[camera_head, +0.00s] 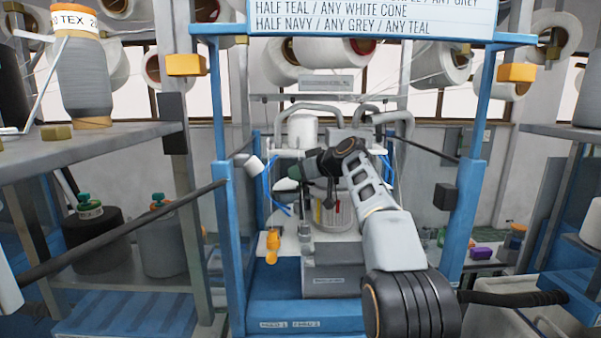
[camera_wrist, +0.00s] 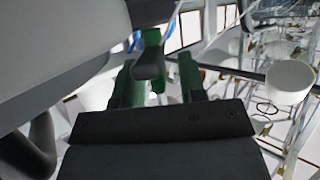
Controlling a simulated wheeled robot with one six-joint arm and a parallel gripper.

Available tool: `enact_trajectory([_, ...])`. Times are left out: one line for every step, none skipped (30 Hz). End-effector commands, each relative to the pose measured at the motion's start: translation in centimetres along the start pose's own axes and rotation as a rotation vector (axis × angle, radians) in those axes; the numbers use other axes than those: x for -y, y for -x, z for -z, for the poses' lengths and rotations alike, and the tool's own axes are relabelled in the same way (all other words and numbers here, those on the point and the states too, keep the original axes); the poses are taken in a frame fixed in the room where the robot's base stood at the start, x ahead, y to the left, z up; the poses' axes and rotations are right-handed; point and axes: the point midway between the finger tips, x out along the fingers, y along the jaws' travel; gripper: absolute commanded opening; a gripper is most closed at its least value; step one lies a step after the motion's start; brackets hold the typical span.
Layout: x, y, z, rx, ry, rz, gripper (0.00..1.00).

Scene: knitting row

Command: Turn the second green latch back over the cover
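In the wrist view, the two green fingers of my gripper (camera_wrist: 158,85) stand apart. A green latch-like piece (camera_wrist: 151,38) with a dark rounded end lies between or just beyond them, with a gap to the right finger. I cannot tell whether it touches the left one. In the head view, my gripper (camera_head: 291,184) is small and dark, pointing left over the machine's left side, in front of its upper part. The latch is not clear there, and neither is which latch this is. A large pale grey surface (camera_wrist: 50,50), perhaps the cover, fills the wrist view's upper left.
The knitting machine (camera_head: 337,280) stands inside a blue frame (camera_head: 223,200). An orange handle (camera_head: 272,243) is at its front left. Grey pipes (camera_head: 402,117) arch over its top. A white cylinder (camera_wrist: 290,80) is right of my gripper. Shelves with cones flank the frame.

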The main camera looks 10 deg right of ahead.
Motion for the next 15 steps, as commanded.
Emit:
enact_trajectory([0.0,0.0,0.0,0.000,0.000,0.000,0.37])
enact_trajectory([0.0,0.0,0.0,0.000,0.000,0.000,0.37])
enact_trajectory([0.0,0.0,0.0,-0.001,0.000,0.000,0.37])
enact_trajectory([0.0,0.0,0.0,-0.001,0.000,0.000,0.37])
enact_trajectory([0.0,0.0,0.0,-0.001,0.000,0.000,0.37])
enact_trajectory([0.0,0.1,0.0,-0.001,0.000,0.000,0.37])
enact_trajectory([0.0,0.2,0.0,-0.001,0.000,0.000,0.37])
enact_trajectory([0.0,0.5,0.0,-0.002,0.001,-0.001,0.37])
enact_trajectory([0.0,0.8,0.0,-0.003,0.001,-0.001,0.37])
enact_trajectory([0.0,1.2,0.0,-0.003,0.001,-0.002,0.37])
enact_trajectory([0.0,1.6,-0.1,-0.003,0.001,-0.003,0.37])
enact_trajectory([0.0,2.3,-0.2,-0.003,0.000,-0.003,0.37])
enact_trajectory([0.0,2.8,-0.2,-0.004,0.001,-0.004,0.37])
enact_trajectory([0.0,3.4,-0.2,-0.004,0.001,-0.004,0.37])
enact_trajectory([-0.1,4.3,-0.2,-0.003,0.000,-0.004,0.37])
